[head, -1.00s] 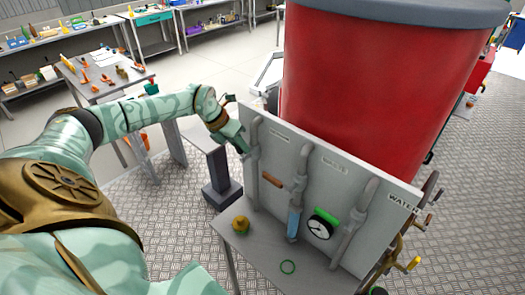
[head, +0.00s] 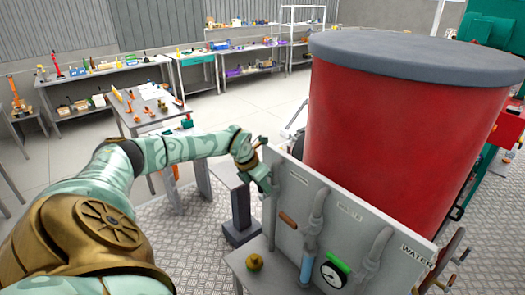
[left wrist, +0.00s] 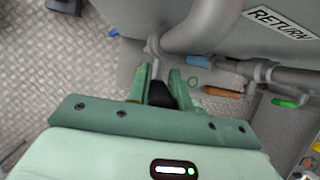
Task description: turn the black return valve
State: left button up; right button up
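The board with pipes (head: 345,205) stands in front of the red tank. My left gripper (head: 262,178) is at the board's left end in the head view, where the arm hides most of the valve. In the left wrist view, the black return valve (left wrist: 160,94) is a black handle at the end of a grey stem, below a grey pipe. The two green fingers of my left gripper (left wrist: 158,80) lie on either side of the black handle and appear closed on it. A RETURN label (left wrist: 281,22) is up and to the right. My right gripper is not in view.
The red tank (head: 400,130) stands behind the board. Handwheels (head: 452,245) stick out at the right edge.

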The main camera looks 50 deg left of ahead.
pick_arm(q)
jog(key=o, duration=0.3)
jog(key=shift+f, duration=0.1)
jog(key=shift+a+r, duration=0.1)
jog(key=shift+r, duration=0.2)
jog(key=b+v, duration=0.3)
jog(key=v, duration=1.2)
jog(key=shift+s+r, duration=0.3)
jog(key=shift+r, duration=0.05)
